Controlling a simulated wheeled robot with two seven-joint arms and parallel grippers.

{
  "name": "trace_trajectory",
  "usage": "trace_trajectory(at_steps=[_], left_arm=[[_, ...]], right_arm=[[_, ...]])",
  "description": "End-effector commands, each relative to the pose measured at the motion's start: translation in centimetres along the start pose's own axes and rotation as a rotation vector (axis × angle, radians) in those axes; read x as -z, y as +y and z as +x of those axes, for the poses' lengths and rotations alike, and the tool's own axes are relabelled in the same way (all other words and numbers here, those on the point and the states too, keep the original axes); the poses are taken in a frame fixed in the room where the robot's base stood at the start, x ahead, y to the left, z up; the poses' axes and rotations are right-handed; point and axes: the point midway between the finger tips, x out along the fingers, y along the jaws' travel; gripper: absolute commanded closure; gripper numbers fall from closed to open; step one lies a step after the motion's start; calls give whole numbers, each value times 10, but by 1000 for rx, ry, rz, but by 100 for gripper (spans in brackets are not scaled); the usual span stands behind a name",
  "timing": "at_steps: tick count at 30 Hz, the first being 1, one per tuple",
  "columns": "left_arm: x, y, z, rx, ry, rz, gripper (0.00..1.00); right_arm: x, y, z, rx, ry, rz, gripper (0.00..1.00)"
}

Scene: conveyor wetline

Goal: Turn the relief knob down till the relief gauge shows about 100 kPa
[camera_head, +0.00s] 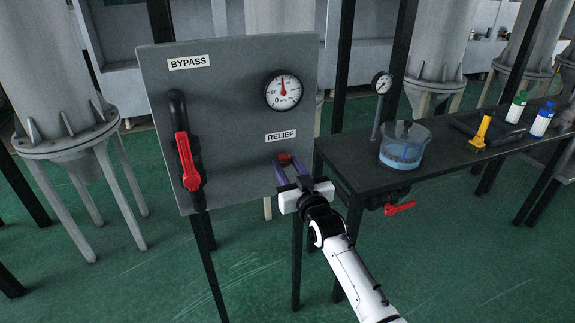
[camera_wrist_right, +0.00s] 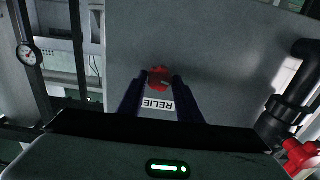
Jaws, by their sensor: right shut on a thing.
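The red relief knob (camera_head: 285,159) sits on the grey panel (camera_head: 228,125) under the RELIEF label (camera_head: 281,136). My right gripper (camera_head: 290,171) is shut on the knob, with its two purple fingers on either side of it. In the right wrist view the red knob (camera_wrist_right: 158,79) shows between the dark fingertips, with the RELIEF label upside down and partly cut off by a finger. The round relief gauge (camera_head: 283,90) is above the label, with its red needle pointing nearly straight up; its numbers are too small to read surely. My left gripper is not in view.
A red-handled bypass valve (camera_head: 187,162) on a black pipe is at the panel's left. A dark bench (camera_head: 355,165) at the right holds a clear pot of blue liquid (camera_head: 403,148), a small gauge (camera_head: 382,83) and bottles. A red valve handle (camera_head: 400,208) hangs under the bench.

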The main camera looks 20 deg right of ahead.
Motion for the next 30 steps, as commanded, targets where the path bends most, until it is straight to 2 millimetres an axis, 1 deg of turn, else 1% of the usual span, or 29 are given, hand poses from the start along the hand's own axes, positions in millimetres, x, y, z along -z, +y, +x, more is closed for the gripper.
trace_trajectory(at_steps=[3, 9, 25, 26, 28, 29, 30], left_arm=[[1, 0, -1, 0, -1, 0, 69], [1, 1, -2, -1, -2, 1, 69], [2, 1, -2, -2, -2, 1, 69], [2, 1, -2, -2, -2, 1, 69], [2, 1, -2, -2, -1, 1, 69], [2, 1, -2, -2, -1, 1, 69], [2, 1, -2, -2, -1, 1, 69]], right_arm=[[-1, -1, 0, 1, -4, 58, 90], [-2, 0, 0, 1, -4, 116, 90], [-2, 0, 0, 0, -3, 135, 90], [-2, 0, 0, 0, -3, 135, 65], [-2, 0, 0, 0, -3, 135, 53], [-2, 0, 0, 0, -3, 135, 49], [-1, 0, 0, 0, -3, 135, 49]])
